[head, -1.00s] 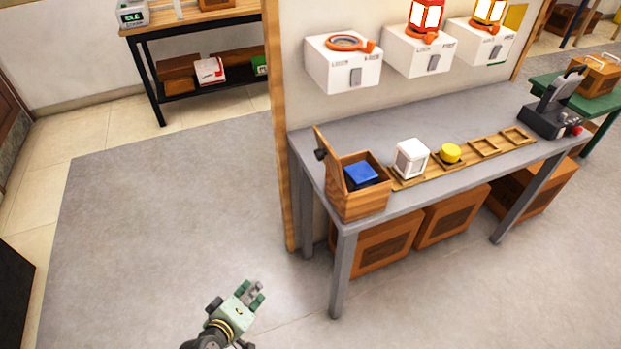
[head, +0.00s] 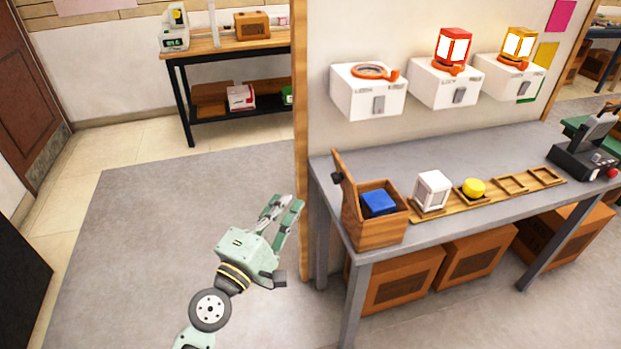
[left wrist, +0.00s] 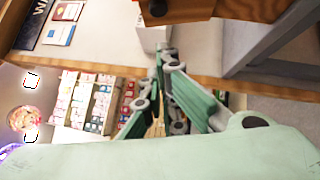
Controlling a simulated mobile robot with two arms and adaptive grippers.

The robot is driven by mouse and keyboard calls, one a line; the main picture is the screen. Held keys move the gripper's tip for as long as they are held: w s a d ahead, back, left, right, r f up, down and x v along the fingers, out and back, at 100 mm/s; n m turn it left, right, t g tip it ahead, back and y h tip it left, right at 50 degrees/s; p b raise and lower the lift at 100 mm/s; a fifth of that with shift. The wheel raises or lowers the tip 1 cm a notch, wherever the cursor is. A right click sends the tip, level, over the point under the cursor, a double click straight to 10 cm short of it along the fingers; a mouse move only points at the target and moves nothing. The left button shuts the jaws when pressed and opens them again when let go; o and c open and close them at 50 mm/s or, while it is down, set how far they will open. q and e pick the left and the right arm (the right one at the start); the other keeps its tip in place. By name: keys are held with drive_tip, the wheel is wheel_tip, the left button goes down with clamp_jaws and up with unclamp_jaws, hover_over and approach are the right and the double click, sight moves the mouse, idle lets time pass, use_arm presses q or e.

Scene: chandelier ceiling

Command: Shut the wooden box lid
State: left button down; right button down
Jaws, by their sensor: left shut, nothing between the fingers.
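The wooden box (head: 378,234) stands at the near left end of the grey table in the head view. Its lid (head: 347,195) is open, standing up at the box's left side, with a dark knob (head: 337,177) on its outer face. A blue block (head: 379,202) lies inside. My left gripper (head: 284,208) is shut and empty, left of the lid and apart from it. In the left wrist view the gripper's fingers (left wrist: 168,62) point up, and wood with a dark knob (left wrist: 158,9) shows at the top edge. My right gripper is not in view.
A wooden post (head: 301,150) at the wall's end stands close to my left gripper. On the grey table (head: 450,150), a wooden slotted strip (head: 512,186) holds a white lantern-like block (head: 432,191) and a yellow piece (head: 474,188). Wooden crates (head: 402,277) sit underneath. The floor at left is clear.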

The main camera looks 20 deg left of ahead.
use_arm(q)
drive_tip(key=w+d+r+p, duration=0.1)
drive_tip(key=w+d+p, duration=0.1)
drive_tip(key=w+d, duration=0.2)
drive_tip(key=shift+x, duration=1.05)
drive_tip(key=shift+a+r, duration=0.1)
drive_tip(key=shift+a, duration=0.15)
